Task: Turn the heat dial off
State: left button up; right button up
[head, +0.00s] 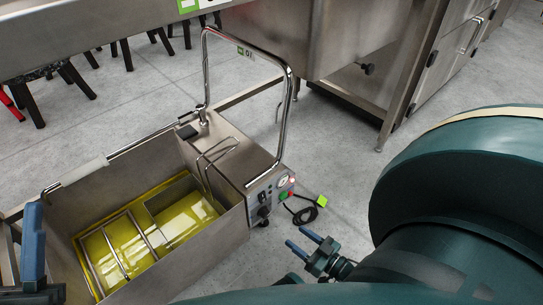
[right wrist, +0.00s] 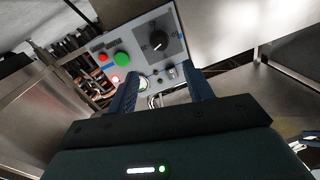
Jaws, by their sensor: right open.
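The heat dial is a black round knob (right wrist: 159,40) on a dark square plate of the grey control panel in the right wrist view. A small light mark shows on it, but its setting is too small to read. In the head view the dial (head: 264,211) sits low on the front of the fryer's control box (head: 230,150). My right gripper (head: 299,238) is open and empty, in front of the panel and apart from the dial. In the right wrist view its two blue fingers (right wrist: 162,75) point at the panel. A blue finger of my left gripper (head: 32,243) shows at the left edge; its opening is unclear.
The panel also has a green button (right wrist: 122,59), a red button (right wrist: 103,57) and a lit red lamp (right wrist: 115,79). The fryer basin (head: 215,232) holds yellow oil. A bent metal tube (head: 288,100) rises over the box. A black cable (head: 304,212) lies on open floor.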

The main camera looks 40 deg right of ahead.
pick_arm(q)
jog(key=shift+s+a+r+m+g+h+b, duration=0.1)
jog(key=shift+s+r+m+g+h+b, duration=0.1)
jog(key=shift+r+m+h+b, duration=0.5)
jog(key=shift+s+r+m+g+h+b, duration=0.2)
jog(key=shift+r+m+h, duration=0.2)
jog(key=shift+m+h, duration=0.6)
pick_arm(e)
jog(key=w+a, duration=0.2)
jog(key=w, duration=0.9)
jog(key=shift+a, duration=0.1)
jog(key=shift+c, duration=0.2)
jog(key=c, duration=0.9)
